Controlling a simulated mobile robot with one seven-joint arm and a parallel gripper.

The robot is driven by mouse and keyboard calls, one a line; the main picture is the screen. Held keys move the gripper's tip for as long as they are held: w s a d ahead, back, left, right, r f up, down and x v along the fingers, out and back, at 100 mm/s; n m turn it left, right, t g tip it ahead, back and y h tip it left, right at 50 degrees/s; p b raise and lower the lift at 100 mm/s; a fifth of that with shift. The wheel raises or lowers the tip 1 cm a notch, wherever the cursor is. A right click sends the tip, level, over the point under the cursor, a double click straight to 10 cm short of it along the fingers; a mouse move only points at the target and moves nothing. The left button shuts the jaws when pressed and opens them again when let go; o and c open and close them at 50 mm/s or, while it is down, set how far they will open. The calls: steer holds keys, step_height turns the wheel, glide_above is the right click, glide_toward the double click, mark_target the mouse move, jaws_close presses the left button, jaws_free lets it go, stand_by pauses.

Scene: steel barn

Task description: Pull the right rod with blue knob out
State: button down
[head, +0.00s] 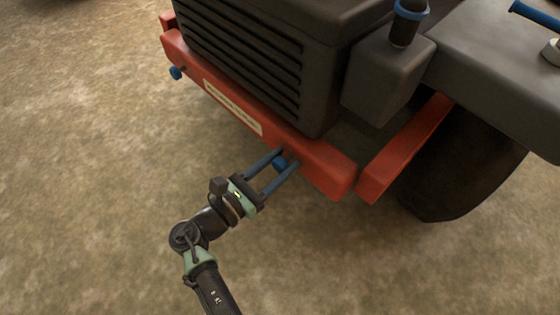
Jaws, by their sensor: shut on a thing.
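A blue knob (280,162) sits on the front of the red bumper (321,169), toward its right end. My gripper (283,164) reaches it from the lower left, with one finger on each side, and is shut on it. The rod behind this knob is too small and covered to make out. Another blue knob (175,73) stands out on a short rod near the left end of the bumper, apart from my gripper.
A dark slatted engine housing (245,65) rises above the bumper. A red bar (404,150) and a large black wheel (460,175) are on the right. The dirt floor (90,200) in front is clear.

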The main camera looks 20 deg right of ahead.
mark_target(277, 167)
stand_by(0.4)
steer(key=p+v, duration=0.2)
steer(key=v, duration=0.1)
steer(key=shift+s+a, duration=0.15)
steer(key=shift+a, duration=0.25)
steer(key=shift+a+f, duration=0.1)
steer(key=shift+c, duration=1.9)
jaws_free()
steer(key=p+v, duration=0.4)
steer(key=v, duration=0.9)
